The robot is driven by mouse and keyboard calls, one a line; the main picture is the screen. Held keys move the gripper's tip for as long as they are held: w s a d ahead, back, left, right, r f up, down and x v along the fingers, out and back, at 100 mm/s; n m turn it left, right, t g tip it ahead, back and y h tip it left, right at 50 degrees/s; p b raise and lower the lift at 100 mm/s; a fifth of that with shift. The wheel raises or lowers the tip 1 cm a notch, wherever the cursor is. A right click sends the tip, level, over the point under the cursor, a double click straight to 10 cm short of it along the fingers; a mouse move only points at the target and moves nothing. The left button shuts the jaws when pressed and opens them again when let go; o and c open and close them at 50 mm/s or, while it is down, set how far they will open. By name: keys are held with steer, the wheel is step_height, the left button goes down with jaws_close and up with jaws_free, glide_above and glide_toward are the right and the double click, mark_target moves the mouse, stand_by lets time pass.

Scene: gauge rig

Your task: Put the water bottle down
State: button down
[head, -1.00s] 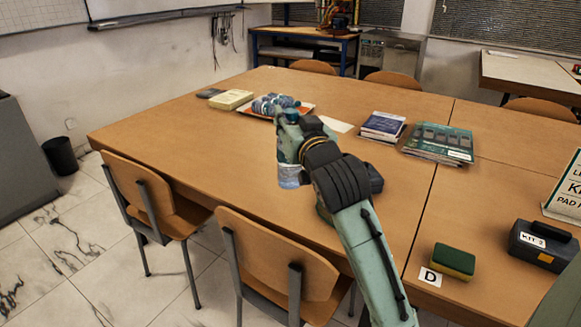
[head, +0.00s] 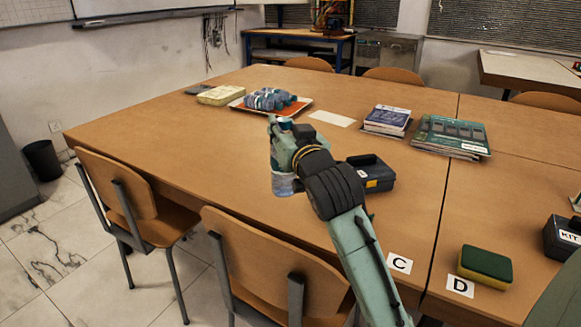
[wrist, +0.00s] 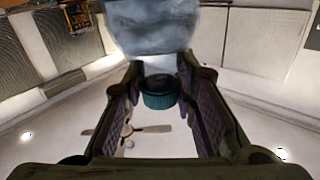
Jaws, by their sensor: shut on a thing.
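The water bottle (head: 284,184) hangs upright in the head view, its clear lower body showing below my gripper (head: 281,134). In the wrist view its teal cap (wrist: 160,95) sits between the fingers and its blurred clear body (wrist: 152,28) fills the top. My gripper is shut on the bottle near its cap end. The bottle appears in front of the brown table (head: 200,140); I cannot tell whether its base touches the top. The gripper hides its middle.
An orange-and-white tray (head: 240,106) holds several bottles behind my gripper. A black case (head: 375,172) stands close to the right of my arm. Cards C (head: 399,264) and D (head: 460,287), a sponge (head: 485,266) and stacked books (head: 388,120) lie right.

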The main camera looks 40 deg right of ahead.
steer(key=w+d+f+p, duration=0.4)
steer(key=w+d+f, duration=0.1)
steer(key=w+d, duration=0.5)
steer(key=shift+p+x, duration=0.4)
steer(key=shift+x, duration=0.45)
steer(key=c, duration=1.3)
jaws_free()
steer(key=shift+d, duration=0.1)
steer(key=b+v, duration=0.3)
steer(key=v, duration=0.9)
